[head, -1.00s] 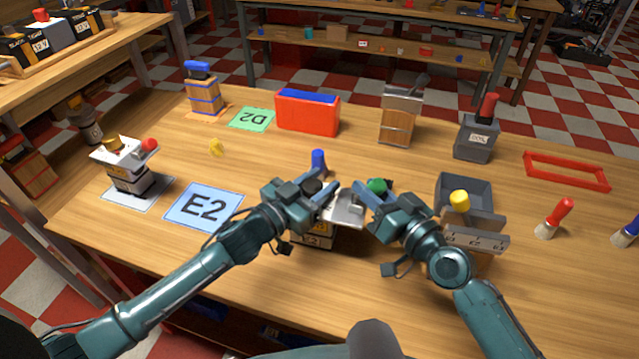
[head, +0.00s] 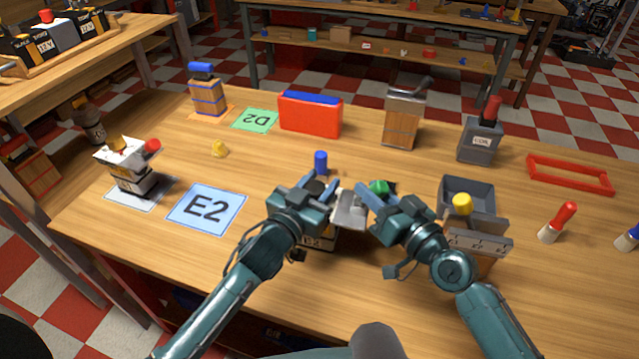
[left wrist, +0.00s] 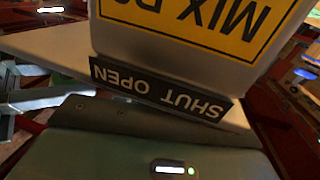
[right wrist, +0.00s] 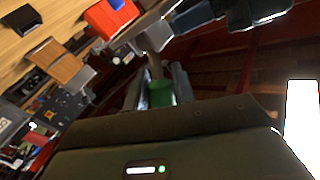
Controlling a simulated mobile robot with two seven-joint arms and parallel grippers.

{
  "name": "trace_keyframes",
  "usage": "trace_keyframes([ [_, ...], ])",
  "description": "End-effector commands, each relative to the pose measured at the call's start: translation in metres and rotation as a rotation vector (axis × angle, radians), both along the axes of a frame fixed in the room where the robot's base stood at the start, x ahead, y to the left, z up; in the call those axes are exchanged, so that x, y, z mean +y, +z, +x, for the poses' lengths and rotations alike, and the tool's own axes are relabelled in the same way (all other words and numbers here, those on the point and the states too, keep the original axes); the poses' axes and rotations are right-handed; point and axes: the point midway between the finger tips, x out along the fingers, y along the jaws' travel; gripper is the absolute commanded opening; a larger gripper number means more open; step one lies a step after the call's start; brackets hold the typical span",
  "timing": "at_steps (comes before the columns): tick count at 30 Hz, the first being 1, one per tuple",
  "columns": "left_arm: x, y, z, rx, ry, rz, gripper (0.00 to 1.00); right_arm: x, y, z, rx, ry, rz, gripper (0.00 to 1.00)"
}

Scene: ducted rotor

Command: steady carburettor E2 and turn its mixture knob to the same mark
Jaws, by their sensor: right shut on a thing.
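The carburettor (head: 349,211), with a pale metal body and a label low on its front, is between my two grippers at the table's front, mostly hidden by them. My left gripper (head: 316,187) is at its left side by a dark round part; whether the fingers grip is unclear. In the left wrist view a pale body with a yellow MIX label (left wrist: 205,22) and a SHUT OPEN strip (left wrist: 160,92) fills the near view. My right gripper (head: 372,190) is shut on the green knob (head: 380,187), which also shows in the right wrist view (right wrist: 160,93).
Another carburettor (head: 128,165) stands at far left. A blue peg (head: 321,163) stands behind my left gripper.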

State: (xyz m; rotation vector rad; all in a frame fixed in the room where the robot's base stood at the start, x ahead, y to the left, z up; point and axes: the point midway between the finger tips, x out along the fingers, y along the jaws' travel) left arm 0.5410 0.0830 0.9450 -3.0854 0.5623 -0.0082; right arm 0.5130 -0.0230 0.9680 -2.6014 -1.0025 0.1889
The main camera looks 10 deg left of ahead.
Motion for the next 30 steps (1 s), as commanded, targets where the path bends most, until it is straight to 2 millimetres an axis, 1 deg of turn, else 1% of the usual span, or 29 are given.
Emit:
trace_keyframes([
  [1, -0.001, 0.002, 0.000, -0.005, -0.003, -0.004, 0.40, 0.001, -0.001, -0.001, 0.003, 0.004, -0.001, 0.00],
  [8, 0.000, 0.001, 0.000, -0.002, -0.002, -0.002, 0.59, 0.001, -0.001, -0.001, 0.002, 0.003, -0.001, 0.00],
  [14, 0.000, 0.000, 0.000, -0.001, -0.001, -0.001, 0.59, 0.001, -0.001, -0.001, 0.002, 0.002, -0.001, 0.00],
  [17, 0.001, 0.000, -0.003, 0.000, -0.001, -0.001, 0.59, 0.000, -0.001, -0.001, 0.002, 0.002, -0.001, 0.00],
  [20, 0.006, -0.001, -0.014, 0.001, 0.000, -0.001, 0.59, 0.000, -0.001, -0.001, 0.002, 0.001, -0.002, 0.00],
  [30, 0.030, -0.001, -0.080, 0.002, -0.001, 0.000, 0.59, 0.000, -0.001, 0.000, 0.001, 0.001, -0.002, 0.00],
])
